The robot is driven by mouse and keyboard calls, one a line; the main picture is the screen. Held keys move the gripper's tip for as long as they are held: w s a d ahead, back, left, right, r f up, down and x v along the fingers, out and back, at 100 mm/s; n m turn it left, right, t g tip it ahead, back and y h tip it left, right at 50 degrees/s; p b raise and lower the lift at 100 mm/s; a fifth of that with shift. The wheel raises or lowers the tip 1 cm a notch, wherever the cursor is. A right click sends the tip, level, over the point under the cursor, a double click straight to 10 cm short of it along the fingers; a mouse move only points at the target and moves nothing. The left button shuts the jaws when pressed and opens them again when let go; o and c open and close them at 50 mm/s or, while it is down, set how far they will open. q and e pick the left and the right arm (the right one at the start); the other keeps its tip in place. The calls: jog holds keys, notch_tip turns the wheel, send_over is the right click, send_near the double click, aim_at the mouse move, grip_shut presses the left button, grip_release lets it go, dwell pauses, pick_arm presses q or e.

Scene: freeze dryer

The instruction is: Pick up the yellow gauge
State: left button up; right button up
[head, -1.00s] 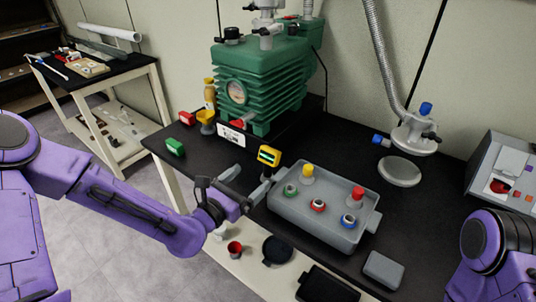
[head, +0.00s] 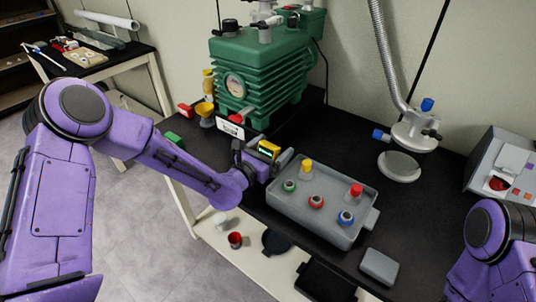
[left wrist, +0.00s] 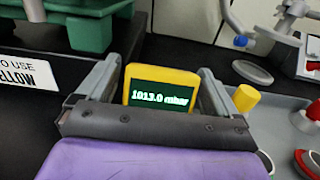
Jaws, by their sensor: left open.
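In the left wrist view the gauge (left wrist: 160,88) shows a dark green display reading 1013.0 mbar. My left gripper (head: 263,160) is at the gauge. In the left wrist view its two fingers (left wrist: 158,95) are spread, one on each side of the gauge, with gaps visible. The gauge's lower part is hidden behind my gripper's body. My right gripper is not in view; only part of my right arm shows at the lower right.
The grey tray (head: 300,216) with several coloured-topped pieces is just right of my left gripper. A green pump (head: 262,75) stands behind. A white label sign (head: 230,128) is close on the left. A round grey lid (head: 400,166) lies farther right.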

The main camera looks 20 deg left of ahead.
pick_arm(q)
jog(key=shift+a, duration=0.1)
jog(key=c, duration=1.2)
jog(key=shift+o, duration=0.2)
